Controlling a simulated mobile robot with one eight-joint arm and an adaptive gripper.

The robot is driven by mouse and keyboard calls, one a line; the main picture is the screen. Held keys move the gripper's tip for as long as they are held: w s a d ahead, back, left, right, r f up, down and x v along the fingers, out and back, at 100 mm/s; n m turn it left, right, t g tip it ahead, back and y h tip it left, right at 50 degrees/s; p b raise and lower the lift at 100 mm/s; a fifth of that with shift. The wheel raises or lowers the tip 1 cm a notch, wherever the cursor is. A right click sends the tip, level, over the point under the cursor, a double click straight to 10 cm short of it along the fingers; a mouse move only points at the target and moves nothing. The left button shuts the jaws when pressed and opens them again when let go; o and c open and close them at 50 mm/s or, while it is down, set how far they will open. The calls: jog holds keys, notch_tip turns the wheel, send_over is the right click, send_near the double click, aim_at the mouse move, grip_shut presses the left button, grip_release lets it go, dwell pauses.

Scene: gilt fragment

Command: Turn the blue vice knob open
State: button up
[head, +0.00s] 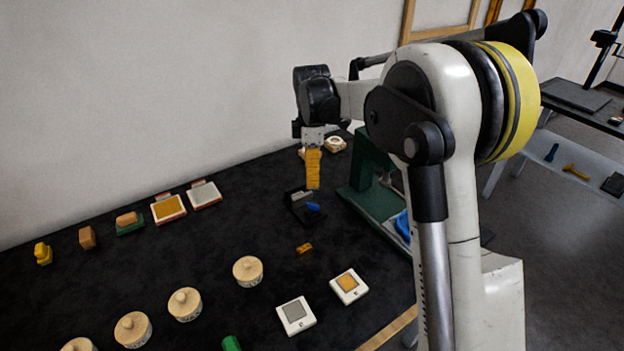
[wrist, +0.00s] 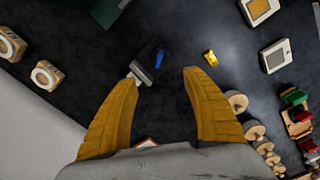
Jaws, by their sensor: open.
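The small vice is black with a grey part (head: 300,196), standing on the dark table below my gripper. Its blue knob (head: 313,206) faces the front right. In the wrist view the blue knob (wrist: 159,58) shows just beyond my fingertips, between their lines. My gripper (head: 313,186) points down with yellow fingers, above and apart from the vice. In the wrist view my gripper (wrist: 160,75) has its two fingers wide apart with nothing between them. The knob's far side is hidden.
A green machine (head: 372,200) stands close right of the vice, with a blue part (head: 403,225) partly hidden by my arm. A small gold piece (head: 304,249) lies in front. Round lidded boxes (head: 248,270) and white square frames (head: 295,315) stand nearer.

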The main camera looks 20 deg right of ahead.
aim_at(313, 204)
notch_tip(313, 204, down, 12)
jog(key=m+t+h+b, duration=0.1)
jog(key=m, duration=0.7)
jog(key=m+t+h+b, duration=0.1)
jog(key=m+b, duration=0.1)
jog(key=m, duration=0.6)
jog(key=m+t+h+b, duration=0.1)
jog(key=m, duration=0.6)
jog(key=shift+d+r+m+b, duration=0.1)
jog(key=shift+d+m+b, duration=0.05)
jog(key=shift+m+b, duration=0.2)
jog(key=c, duration=1.2)
